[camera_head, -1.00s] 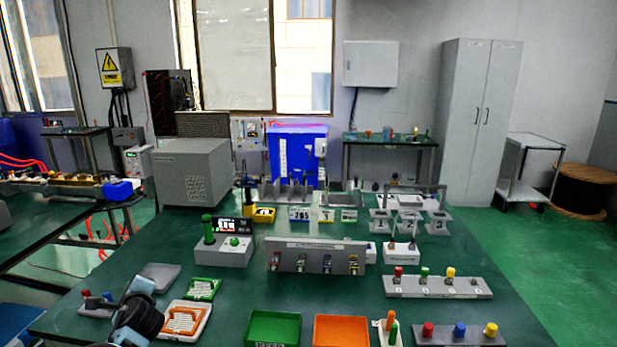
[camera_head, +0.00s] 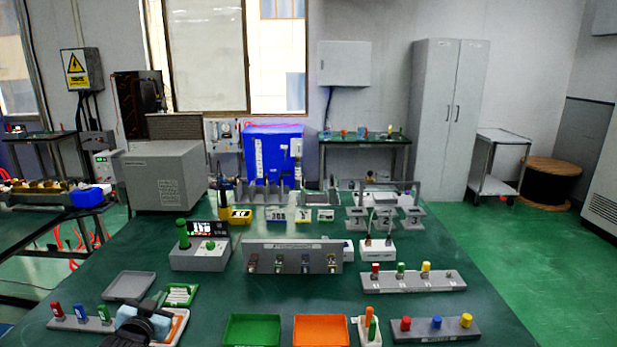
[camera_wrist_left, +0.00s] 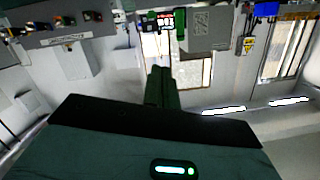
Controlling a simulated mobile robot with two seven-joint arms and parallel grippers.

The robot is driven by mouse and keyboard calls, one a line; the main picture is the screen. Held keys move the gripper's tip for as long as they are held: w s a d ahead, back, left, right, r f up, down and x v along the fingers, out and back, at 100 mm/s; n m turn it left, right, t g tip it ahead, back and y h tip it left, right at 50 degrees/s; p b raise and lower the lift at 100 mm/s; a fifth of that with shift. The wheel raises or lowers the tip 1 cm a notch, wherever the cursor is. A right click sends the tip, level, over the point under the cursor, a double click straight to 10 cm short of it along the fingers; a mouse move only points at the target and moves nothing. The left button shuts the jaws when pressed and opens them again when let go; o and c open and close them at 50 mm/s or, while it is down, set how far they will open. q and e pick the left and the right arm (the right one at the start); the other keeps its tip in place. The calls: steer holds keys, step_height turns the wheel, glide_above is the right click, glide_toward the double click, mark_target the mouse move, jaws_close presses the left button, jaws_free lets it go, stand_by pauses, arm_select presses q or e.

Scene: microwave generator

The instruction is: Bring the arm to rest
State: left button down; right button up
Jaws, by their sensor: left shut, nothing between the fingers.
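My left arm comes in at the bottom left of the head view, with the left gripper (camera_head: 154,301) in front of the orange-handled item (camera_head: 178,322) and partly hiding it. In the left wrist view the gripper's dark fingers (camera_wrist_left: 158,86) are together with nothing between them. The right gripper and right arm do not show in either view.
On the green table, a grey tray (camera_head: 129,285), a knob strip (camera_head: 95,324) and a small green tray (camera_head: 180,295) are near my arm. Green (camera_head: 251,330) and orange (camera_head: 320,330) bins are to the right. A grey box (camera_head: 163,178) stands farther back.

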arm_select(q)
steer(key=s+d+f+g+h, duration=0.1)
steer(key=s+d+f, duration=0.2)
steer(key=s+f, duration=0.25)
steer(key=s+d+f+g, duration=0.1)
steer(key=s+d+f, duration=0.2)
steer(key=s+f, duration=0.25)
steer(key=s+d+f+g, duration=0.1)
steer(key=s+d+f, duration=0.2)
steer(key=s, duration=0.7)
steer(key=s+d+f+g+h, duration=0.1)
steer(key=s+d+f, duration=0.2)
steer(key=s, duration=0.6)
steer(key=s+d+f+g+h, duration=0.1)
steer(key=s+f, duration=0.4)
steer(key=s, duration=0.5)
steer(key=d+g, duration=0.1)
steer(key=d, duration=0.1)
steer(key=shift+s+d+n, duration=0.3)
steer(key=shift+d+n, duration=0.1)
